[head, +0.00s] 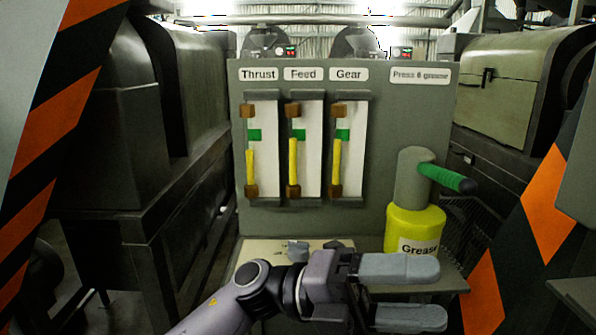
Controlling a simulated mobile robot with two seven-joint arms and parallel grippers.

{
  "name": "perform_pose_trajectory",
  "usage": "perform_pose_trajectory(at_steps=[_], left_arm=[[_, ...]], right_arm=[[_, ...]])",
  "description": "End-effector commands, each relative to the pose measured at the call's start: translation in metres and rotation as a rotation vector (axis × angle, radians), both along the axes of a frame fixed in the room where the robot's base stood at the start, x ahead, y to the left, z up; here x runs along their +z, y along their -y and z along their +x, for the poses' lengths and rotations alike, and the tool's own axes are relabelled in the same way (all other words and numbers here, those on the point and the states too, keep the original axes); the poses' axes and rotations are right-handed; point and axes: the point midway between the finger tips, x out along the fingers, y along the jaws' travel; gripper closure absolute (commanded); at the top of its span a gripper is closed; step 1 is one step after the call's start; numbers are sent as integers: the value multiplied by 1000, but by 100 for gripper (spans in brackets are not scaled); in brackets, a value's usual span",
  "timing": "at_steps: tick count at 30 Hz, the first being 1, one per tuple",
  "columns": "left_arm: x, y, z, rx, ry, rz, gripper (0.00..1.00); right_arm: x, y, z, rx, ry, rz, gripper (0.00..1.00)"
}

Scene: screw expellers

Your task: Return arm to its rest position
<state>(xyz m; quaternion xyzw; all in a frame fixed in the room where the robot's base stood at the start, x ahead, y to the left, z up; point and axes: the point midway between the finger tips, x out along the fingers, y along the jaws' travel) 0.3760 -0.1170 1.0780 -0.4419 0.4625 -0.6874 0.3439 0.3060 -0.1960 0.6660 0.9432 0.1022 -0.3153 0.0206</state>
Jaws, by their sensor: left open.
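My left gripper (405,291) is in the lower middle of the head view, its arm coming in from the lower left. Its two grey fingers point right and stand apart, with nothing between them. It is in front of the bench and below the yellow grease pot (414,230), covering part of the bench top. My right gripper is not in view.
A grey panel (390,130) carries three gauges labelled Thrust (262,155), Feed (307,155) and Gear (350,155). The pot has a green-gripped lever (440,175). Small grey pieces (298,250) lie on the bench (258,249). Striped posts (545,215) stand at both sides.

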Motion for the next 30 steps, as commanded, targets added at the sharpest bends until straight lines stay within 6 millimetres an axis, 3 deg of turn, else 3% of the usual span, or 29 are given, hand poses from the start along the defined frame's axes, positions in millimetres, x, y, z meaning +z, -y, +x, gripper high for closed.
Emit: perform_pose_trajectory(at_steps=[4, 8, 14, 18, 23, 26, 30], left_arm=[[0, -23, 29, 154, -276, -153, 33], [-16, -50, 56, 297, -514, -255, 33], [-68, -103, 90, 533, -884, -364, 33], [-122, -146, 98, 707, -1141, -404, 33], [-193, -197, 85, 904, -1434, -415, 33], [-239, -228, 63, 1029, -1615, -404, 33], [-298, -268, 17, 1195, -1854, -367, 33]], right_arm=[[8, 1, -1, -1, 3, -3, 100], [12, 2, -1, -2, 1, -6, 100], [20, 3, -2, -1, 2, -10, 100], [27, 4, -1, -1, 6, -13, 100], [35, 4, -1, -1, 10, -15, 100], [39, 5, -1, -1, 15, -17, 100], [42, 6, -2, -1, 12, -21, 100]])
